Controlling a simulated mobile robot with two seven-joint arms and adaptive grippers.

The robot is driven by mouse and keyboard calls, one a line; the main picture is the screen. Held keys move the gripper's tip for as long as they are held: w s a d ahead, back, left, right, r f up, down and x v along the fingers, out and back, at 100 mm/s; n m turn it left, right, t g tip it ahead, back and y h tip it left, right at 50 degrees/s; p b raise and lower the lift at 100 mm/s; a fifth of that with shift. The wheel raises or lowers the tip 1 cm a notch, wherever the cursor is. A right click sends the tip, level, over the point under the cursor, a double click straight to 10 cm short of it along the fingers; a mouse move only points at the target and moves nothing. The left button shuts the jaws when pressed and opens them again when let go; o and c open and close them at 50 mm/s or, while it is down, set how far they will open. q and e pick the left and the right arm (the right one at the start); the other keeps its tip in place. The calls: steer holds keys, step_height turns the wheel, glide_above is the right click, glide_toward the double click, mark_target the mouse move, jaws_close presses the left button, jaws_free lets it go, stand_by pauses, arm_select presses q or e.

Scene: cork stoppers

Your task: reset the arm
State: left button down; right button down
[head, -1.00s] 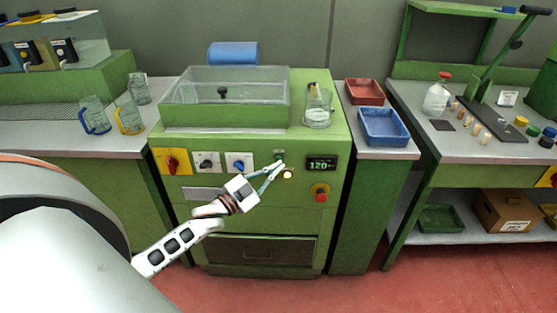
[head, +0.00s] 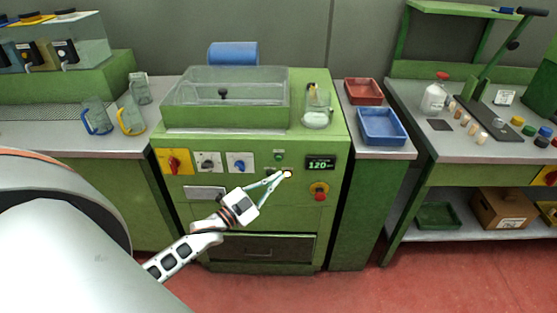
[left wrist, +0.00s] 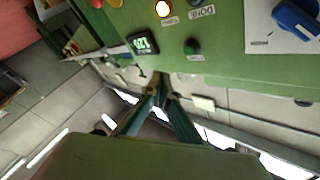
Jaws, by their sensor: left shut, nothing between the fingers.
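My left gripper (head: 282,176) is in front of the green machine's front panel (head: 262,192). Its fingers are together with nothing between them. The fingertips overlap the area of a glowing round button (head: 288,173); I cannot tell in the head view whether they touch it. In the left wrist view, the closed fingertips (left wrist: 160,84) are apart from the glowing button (left wrist: 162,9) and the green button (left wrist: 191,46). The green button (head: 279,156) is above the fingertips in the head view. My right gripper is not in view.
The panel carries a display (head: 320,163) reading 120, a red stop knob (head: 319,190), a blue knob (head: 239,163) and a red switch (head: 174,162). Red (head: 364,90) and blue (head: 382,126) trays are to the right. The floor in front is clear.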

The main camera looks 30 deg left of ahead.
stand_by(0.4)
arm_select(q)
steer(key=s+d+f+n+g+y, duration=0.1)
steer(key=s+d+f+n+g, duration=0.2)
steer(key=s+d+f, duration=0.5)
steer(key=s+d+f+n+g+y, duration=0.1)
steer(key=s+d+f+g, duration=0.4)
steer(key=s, duration=0.9)
steer(key=d+f+n, duration=0.1)
steer(key=d+f, duration=0.2)
steer(key=f, duration=0.2)
steer(key=shift+s+d+f+n, duration=0.25)
steer(key=shift+d+f+n, duration=0.05)
steer(key=shift+n, duration=0.1)
stand_by(4.5)
